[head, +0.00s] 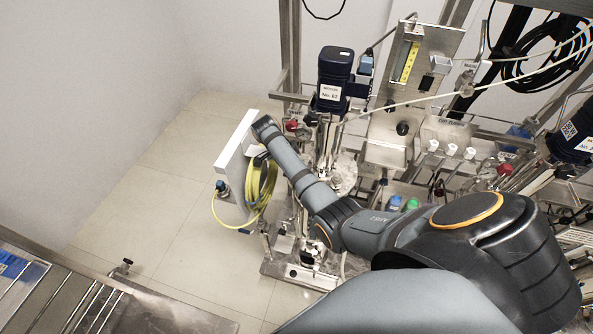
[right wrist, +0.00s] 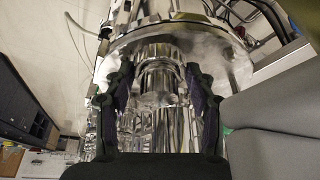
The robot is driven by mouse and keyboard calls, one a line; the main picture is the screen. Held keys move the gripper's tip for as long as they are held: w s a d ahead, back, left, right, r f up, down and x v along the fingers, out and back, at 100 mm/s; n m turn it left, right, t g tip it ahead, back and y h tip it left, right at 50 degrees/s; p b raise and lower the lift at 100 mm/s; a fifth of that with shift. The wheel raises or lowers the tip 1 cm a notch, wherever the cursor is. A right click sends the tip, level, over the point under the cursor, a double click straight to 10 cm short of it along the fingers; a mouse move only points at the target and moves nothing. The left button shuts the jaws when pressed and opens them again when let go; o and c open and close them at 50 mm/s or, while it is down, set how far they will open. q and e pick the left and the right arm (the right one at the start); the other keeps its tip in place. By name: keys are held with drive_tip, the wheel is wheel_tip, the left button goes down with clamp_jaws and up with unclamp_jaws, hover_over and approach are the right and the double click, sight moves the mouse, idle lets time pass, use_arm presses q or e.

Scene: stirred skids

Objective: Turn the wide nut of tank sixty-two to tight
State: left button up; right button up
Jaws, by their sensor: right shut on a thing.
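The skid of tank sixty-two stands at the upper middle of the head view, its dark blue motor (head: 335,68) bearing a label that reads No. 62. In the right wrist view, the underside of a shiny round metal vessel (right wrist: 185,30) fills the top. A shiny metal nut or collar (right wrist: 160,82) sits below it, between the fingers of my right gripper (right wrist: 160,88). The dark fingers stand on both sides of this metal part, and the gripper is shut on it. In the head view the right gripper is hidden behind my arm and the skid. My left gripper is not in view.
A white panel (head: 237,150) with a coiled yellow hose (head: 262,186) stands close to my right forearm. Another motor (head: 576,135) stands at the far right. A metal bench (head: 165,316) is at lower left. The tiled floor (head: 150,215) between is clear.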

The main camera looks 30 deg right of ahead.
drive_tip(key=o, duration=0.9)
drive_tip(key=shift+w+a+r, duration=0.1)
drive_tip(key=shift+a+r, duration=0.05)
drive_tip(key=shift+r, duration=0.2)
drive_tip(key=v, duration=0.6)
drive_tip(key=shift+a+r, duration=0.15)
drive_tip(key=shift+r, duration=0.15)
